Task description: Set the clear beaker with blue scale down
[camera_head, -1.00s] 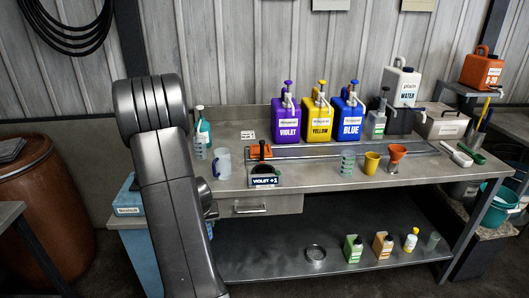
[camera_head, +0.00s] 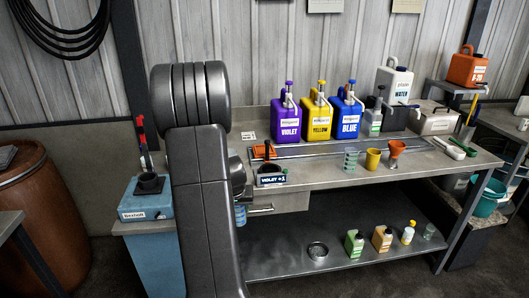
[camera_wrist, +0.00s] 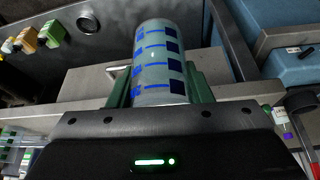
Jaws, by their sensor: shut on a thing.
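The clear beaker with blue scale (camera_wrist: 158,62) fills the middle of the wrist view, with blue marks down its wall. My gripper (camera_wrist: 158,88) is shut on it, one green finger on each side. In the head view a bluish part of the beaker (camera_head: 240,214) shows beside my arm, in front of the drawer and below the bench top level. My arm hides most of my gripper there. The beaker looks held in the air, apart from the bench (camera_head: 325,179).
The drawer handle (camera_wrist: 117,70) is close beside the beaker. A blue box (camera_head: 146,198) with a red-handled tool stands left of the bench. On the bench are the VIOLET +1 sign (camera_head: 272,180), a green-marked beaker (camera_head: 351,160), a yellow cup (camera_head: 373,159) and several jugs. The lower shelf holds bottles.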

